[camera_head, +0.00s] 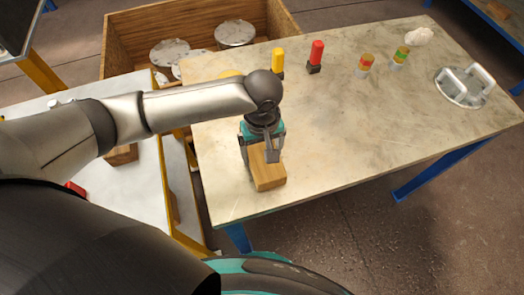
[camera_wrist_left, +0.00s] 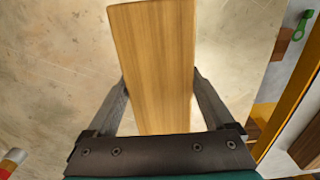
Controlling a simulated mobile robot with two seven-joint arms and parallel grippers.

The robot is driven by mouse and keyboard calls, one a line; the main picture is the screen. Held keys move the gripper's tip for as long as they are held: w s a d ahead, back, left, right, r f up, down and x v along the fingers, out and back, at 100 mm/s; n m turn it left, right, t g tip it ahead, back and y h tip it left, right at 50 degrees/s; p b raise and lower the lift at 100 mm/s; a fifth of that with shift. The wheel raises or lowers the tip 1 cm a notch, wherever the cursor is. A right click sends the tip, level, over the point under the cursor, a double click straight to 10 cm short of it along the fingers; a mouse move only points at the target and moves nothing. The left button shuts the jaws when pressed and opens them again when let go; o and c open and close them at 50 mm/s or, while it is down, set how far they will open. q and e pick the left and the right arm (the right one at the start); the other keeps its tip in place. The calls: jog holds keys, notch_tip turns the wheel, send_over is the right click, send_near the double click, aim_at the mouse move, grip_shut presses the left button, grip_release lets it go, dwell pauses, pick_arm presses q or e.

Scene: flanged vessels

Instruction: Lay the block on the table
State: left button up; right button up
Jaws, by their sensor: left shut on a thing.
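A wooden block (camera_head: 268,174) is in my left gripper (camera_head: 261,155), over the near left part of the table (camera_head: 340,130). In the left wrist view the block (camera_wrist_left: 155,65) lies between the two fingers of the left gripper (camera_wrist_left: 160,95), which are shut on its sides. The pale, worn table top (camera_wrist_left: 235,55) shows behind it. I cannot tell whether the block touches the table or hangs just above it. My right gripper is not in view.
Yellow (camera_head: 278,62) and red (camera_head: 316,56) pieces, two banded cups (camera_head: 365,65) and a flanged lid with handles (camera_head: 464,87) stand toward the table's far side. A wooden crate (camera_head: 125,45) holds metal discs behind. The table's middle and near right are clear.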

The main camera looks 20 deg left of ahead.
aim_at(262, 150)
pick_arm(q)
jog(key=o, duration=1.4)
jog(key=shift+o, duration=0.2)
jog(key=shift+r, duration=0.1)
notch_tip(262, 150, up, 12)
jog(key=p, duration=0.4)
